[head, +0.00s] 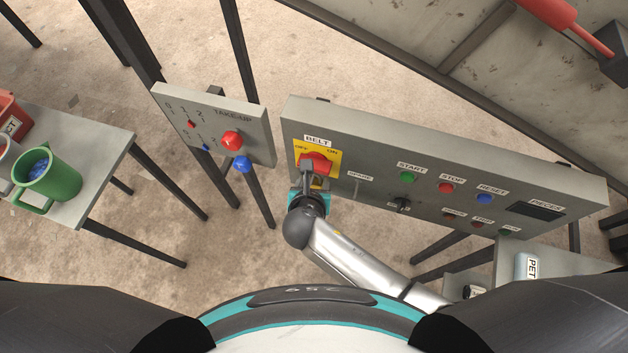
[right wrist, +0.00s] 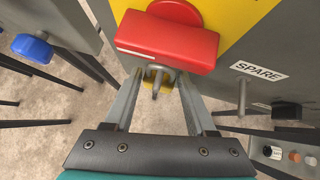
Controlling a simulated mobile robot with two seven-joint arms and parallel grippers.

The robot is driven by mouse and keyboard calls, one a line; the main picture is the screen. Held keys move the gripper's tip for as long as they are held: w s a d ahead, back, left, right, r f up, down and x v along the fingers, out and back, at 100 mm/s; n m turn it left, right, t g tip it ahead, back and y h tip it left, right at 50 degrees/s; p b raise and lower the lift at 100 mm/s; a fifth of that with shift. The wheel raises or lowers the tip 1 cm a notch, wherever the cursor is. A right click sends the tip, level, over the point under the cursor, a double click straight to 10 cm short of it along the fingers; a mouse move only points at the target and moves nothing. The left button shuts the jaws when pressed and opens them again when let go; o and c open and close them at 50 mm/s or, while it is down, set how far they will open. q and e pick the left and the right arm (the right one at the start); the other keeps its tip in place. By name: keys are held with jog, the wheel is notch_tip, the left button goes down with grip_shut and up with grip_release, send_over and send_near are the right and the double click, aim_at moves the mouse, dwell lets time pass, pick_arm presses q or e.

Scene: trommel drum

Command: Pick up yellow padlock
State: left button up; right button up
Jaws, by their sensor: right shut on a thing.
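The yellow padlock (right wrist: 151,76) shows in the right wrist view as a small yellow body with a grey metal part, just below the red switch handle (right wrist: 167,42). Much of it is hidden by the handle. In the head view the padlock (head: 316,182) is a small yellow patch under the red BELT switch (head: 317,162). My right gripper (right wrist: 159,82) is shut on the padlock, one finger on each side. In the head view the right gripper (head: 310,178) is at the lower edge of the yellow BELT plate. My left gripper is not in view.
The grey control panel (head: 560,190) carries buttons and a SPARE peg (right wrist: 242,97) right of the gripper. The TAKE-UP panel (head: 180,100), with red and blue knobs, is at left. A table (head: 110,150) at far left holds a green mug (head: 60,178).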

grip_shut()
jog(key=shift+r, duration=0.15)
